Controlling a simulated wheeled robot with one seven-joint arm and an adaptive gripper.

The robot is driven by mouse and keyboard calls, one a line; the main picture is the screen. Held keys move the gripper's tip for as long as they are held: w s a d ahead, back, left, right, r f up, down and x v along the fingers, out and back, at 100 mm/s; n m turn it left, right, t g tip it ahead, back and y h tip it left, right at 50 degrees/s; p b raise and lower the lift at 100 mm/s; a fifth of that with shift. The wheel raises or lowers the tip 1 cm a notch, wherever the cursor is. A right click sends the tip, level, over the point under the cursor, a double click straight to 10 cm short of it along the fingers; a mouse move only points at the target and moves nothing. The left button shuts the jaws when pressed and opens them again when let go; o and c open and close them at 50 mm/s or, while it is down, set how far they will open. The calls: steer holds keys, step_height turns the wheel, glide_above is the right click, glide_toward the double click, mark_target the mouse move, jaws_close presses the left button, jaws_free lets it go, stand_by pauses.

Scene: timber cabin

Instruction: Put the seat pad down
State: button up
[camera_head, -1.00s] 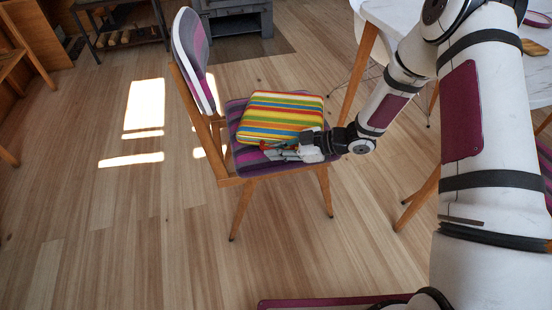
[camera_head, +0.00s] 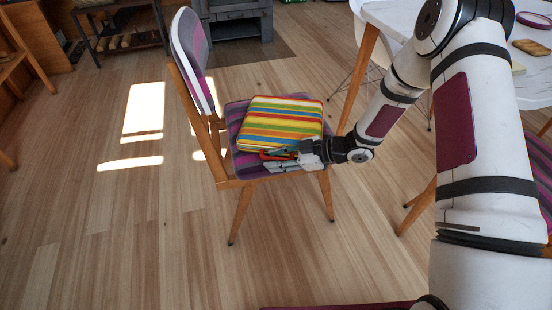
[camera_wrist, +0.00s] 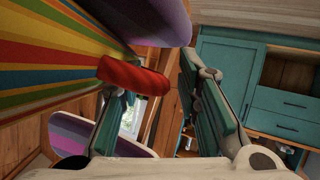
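The seat pad (camera_head: 280,122) has bright stripes and lies on the chair's purple-grey seat (camera_head: 236,112). It also fills the upper left of the wrist view (camera_wrist: 45,65). My gripper (camera_head: 270,160) is at the pad's near edge, low over the front of the seat. A red piece (camera_wrist: 133,75) lies across the left finger beside the pad. I cannot tell whether it belongs to the pad.
The chair's backrest (camera_head: 192,60) rises left of the pad. A white table (camera_head: 400,25) stands at the right, with another striped chair (camera_head: 540,165) beside it. A dark stove (camera_head: 235,18) is at the back. The floor (camera_head: 120,220) at left is clear.

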steer(key=p+v, duration=0.3)
steer(key=v, duration=0.8)
steer(key=shift+d+p, duration=0.35)
steer(key=shift+s+r, duration=0.1)
